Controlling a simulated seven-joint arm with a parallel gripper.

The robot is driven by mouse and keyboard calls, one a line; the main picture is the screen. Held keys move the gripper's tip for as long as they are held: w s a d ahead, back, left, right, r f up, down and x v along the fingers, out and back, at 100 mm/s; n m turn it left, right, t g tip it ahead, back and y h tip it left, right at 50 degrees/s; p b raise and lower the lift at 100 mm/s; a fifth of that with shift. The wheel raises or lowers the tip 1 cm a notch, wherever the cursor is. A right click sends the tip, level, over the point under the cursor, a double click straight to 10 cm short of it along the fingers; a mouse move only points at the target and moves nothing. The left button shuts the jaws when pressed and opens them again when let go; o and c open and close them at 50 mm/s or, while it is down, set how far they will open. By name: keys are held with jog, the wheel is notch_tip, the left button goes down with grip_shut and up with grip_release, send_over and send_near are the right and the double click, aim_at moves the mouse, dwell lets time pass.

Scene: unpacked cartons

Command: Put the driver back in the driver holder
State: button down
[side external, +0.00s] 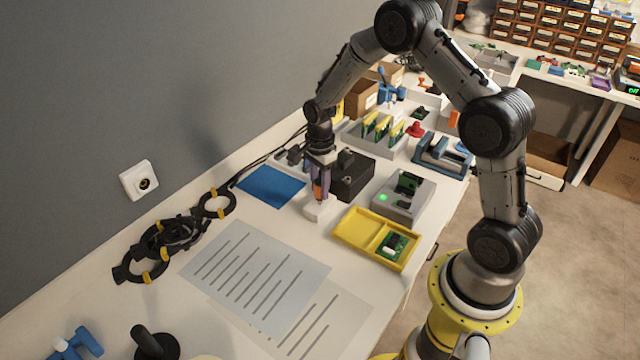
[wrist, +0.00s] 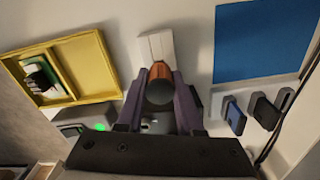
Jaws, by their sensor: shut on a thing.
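The driver has an orange-brown handle with a dark rounded end, and it shows between the fingers in the wrist view (wrist: 160,73). My gripper (side external: 319,192) points down and is shut on the driver's handle; its purple fingers lie on both sides of it. The driver holder looks to be the small white block (side external: 317,211) on the bench directly below the fingers. It also shows just beyond the handle in the wrist view (wrist: 154,44). The driver's shaft and tip are hidden, so I cannot tell whether the tip is inside the holder.
A black box (side external: 352,178) stands close behind my gripper. A yellow tray (side external: 360,228) with a green board and a grey device (side external: 405,205) with a green light are to the right. A blue mat (side external: 270,187) and printed sheets (side external: 255,275) lie left and in front.

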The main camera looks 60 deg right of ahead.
jog(key=shift+f, duration=0.35)
jog(key=shift+c, duration=2.3)
grip_release()
notch_tip(320, 180, up, 14)
